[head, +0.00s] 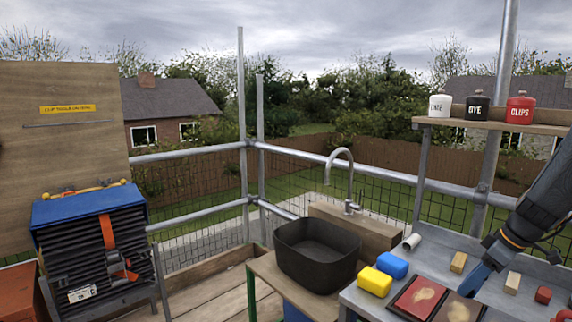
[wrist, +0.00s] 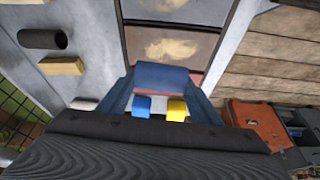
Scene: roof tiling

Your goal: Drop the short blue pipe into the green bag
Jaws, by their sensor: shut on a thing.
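The short blue pipe (wrist: 165,77) lies crosswise between my gripper's blue fingers in the wrist view. My gripper (wrist: 162,88) is shut on it, above the worktop and close to a dark framed panel. In the head view my gripper (head: 472,281) is low at the right, over the worktop beside the tray; the pipe cannot be made out there. No green bag can be made out in either view.
A black basin (head: 315,257) stands left of the worktop. Yellow (head: 375,281) and blue (head: 392,264) blocks lie near the tray (head: 420,298). A shelf (head: 455,124) bears several jars.

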